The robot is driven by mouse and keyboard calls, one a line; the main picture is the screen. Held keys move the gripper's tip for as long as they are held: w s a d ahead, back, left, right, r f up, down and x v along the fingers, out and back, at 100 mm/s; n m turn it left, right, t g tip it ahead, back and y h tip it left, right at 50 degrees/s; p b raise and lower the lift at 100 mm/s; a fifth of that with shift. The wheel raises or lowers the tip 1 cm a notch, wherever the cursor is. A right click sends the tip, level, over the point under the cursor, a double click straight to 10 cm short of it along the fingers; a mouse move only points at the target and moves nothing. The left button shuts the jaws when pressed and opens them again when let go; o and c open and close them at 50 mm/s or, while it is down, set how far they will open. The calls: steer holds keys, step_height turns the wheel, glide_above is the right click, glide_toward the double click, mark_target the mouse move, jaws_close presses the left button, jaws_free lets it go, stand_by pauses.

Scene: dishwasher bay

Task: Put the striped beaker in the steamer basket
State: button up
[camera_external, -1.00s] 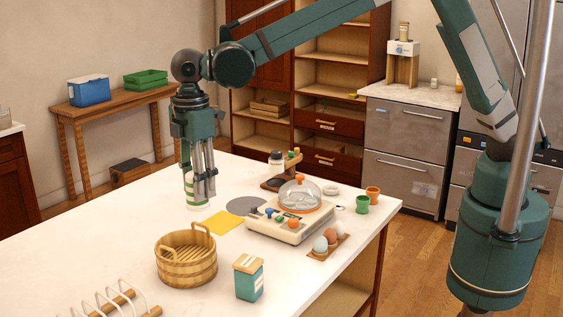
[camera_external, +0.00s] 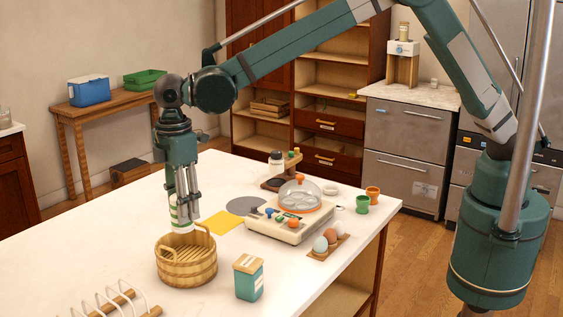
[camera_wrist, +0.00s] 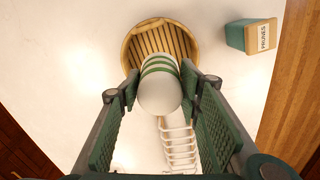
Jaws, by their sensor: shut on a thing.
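The striped beaker (camera_external: 183,222) is white with green bands. It also shows in the wrist view (camera_wrist: 159,92), between the two finger pads. My gripper (camera_external: 184,212) is shut on it and points down. The beaker hangs by the far rim of the steamer basket in the outside view; how high it is above the rim is hard to tell. The steamer basket (camera_external: 187,270) is round, wooden and slatted inside, and stands on the white counter. In the wrist view the basket (camera_wrist: 131,63) lies just beyond the beaker, which covers part of its near rim. The basket looks empty where it shows.
A teal prunes box (camera_external: 249,281) stands right of the basket. A white rack (camera_external: 105,300) sits at the front left. Behind the basket lie a yellow sheet (camera_external: 224,223) and an egg cooker (camera_external: 290,225). The counter left of the basket is clear.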

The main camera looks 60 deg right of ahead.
mark_target(183, 228)
steer(key=shift+f, duration=3.15)
steer(key=shift+f+p, duration=0.1)
steer(key=shift+p, duration=0.2)
steer(key=shift+f, duration=1.75)
steer(key=shift+f, duration=0.15)
steer(key=o, duration=0.9)
step_height(183, 228, up, 12)
steer(key=shift+r, duration=0.15)
